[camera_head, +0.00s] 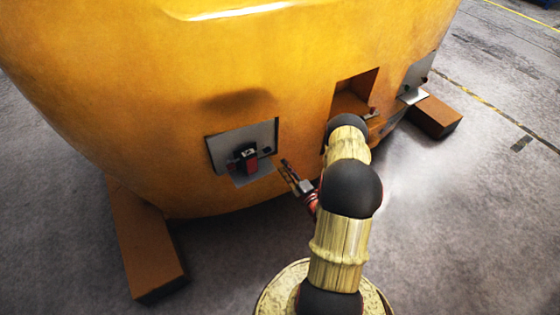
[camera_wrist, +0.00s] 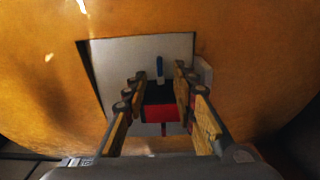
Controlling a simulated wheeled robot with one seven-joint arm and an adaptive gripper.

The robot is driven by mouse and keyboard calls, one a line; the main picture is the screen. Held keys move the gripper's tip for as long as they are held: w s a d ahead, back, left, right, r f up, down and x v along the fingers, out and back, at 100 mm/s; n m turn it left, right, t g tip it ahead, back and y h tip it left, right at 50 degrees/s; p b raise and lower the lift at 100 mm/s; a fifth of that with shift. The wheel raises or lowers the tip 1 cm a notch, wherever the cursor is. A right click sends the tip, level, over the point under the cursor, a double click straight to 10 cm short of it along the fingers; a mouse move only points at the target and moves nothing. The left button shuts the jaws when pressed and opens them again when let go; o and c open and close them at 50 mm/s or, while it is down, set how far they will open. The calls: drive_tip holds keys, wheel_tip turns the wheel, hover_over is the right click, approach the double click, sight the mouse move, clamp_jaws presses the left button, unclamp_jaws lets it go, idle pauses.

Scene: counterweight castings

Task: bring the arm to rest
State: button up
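My gripper (camera_head: 287,167) is in front of the large yellow casting, just right of a grey plate (camera_head: 222,149) set into its side. In the wrist view, my gripper (camera_wrist: 160,76) has its two fingers apart, with nothing held between them. A red and black block (camera_head: 247,157) is on the grey plate. The block also shows in the wrist view (camera_wrist: 160,112), beyond and between the fingers. In the head view there is a gap between the fingertips and the block.
The yellow casting (camera_head: 120,75) fills the upper picture. It has an open square pocket (camera_head: 355,94) close to my arm and another grey plate (camera_head: 417,77) at the right. Brown support blocks (camera_head: 145,240) (camera_head: 435,116) stick out below. Grey floor is clear at the right.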

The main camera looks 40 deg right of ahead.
drive_tip(key=shift+s+a, duration=0.15)
drive_tip(key=shift+s, duration=0.45)
